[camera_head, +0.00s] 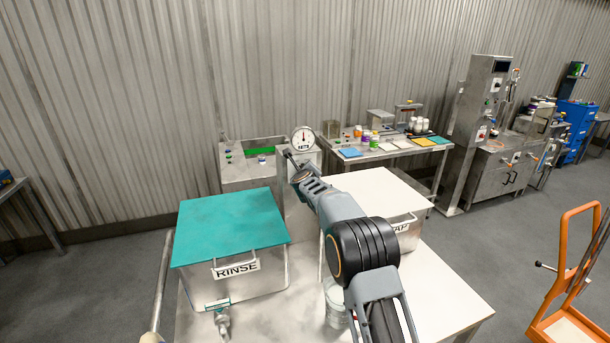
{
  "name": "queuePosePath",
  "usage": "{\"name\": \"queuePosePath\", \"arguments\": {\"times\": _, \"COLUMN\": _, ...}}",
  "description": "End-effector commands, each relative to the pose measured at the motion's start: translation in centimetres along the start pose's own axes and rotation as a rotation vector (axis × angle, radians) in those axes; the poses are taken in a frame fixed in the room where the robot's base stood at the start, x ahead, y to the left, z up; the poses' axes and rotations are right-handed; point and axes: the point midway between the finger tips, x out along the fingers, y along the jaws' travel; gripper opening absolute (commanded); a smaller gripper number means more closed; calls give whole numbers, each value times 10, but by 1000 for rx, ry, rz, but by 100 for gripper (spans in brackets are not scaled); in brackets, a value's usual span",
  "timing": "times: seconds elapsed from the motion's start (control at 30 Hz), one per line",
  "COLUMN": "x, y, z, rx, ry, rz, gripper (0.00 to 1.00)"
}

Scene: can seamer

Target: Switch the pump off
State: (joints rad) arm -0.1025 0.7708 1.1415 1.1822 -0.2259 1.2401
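No part is labelled as a pump, and I cannot tell which control is its switch. A steel unit (245,178) with a green strip stands behind the teal-lidded tank, with small green and dark controls (229,157) at its left. A round white dial gauge (303,139) stands to its right on a steel housing, with a small lettered plate under it. My arm reaches away from the lower right. My gripper (288,155) is at its far end, in front of and just left of the gauge. Its fingers are too small to read, and contact cannot be told.
A RINSE tank (262,277) with a teal lid and front tap stands on the near table, left of my arm. A white-lidded tank (408,231) is at right. A bench (352,156) with bottles and an orange trolley (565,325) stand farther right. Floor between is clear.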

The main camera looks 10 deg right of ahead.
Motion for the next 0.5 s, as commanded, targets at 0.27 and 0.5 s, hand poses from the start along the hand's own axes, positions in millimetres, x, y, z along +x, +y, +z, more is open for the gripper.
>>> {"name": "queuePosePath", "arguments": {"times": 0.27, "x": 0, "y": -1, "z": 1, "rx": -11, "ry": -1, "rz": -7, "gripper": 13}}
{"name": "queuePosePath", "arguments": {"times": 0.5, "x": 0, "y": -1, "z": 1, "rx": -11, "ry": -1, "rz": -7, "gripper": 39}}
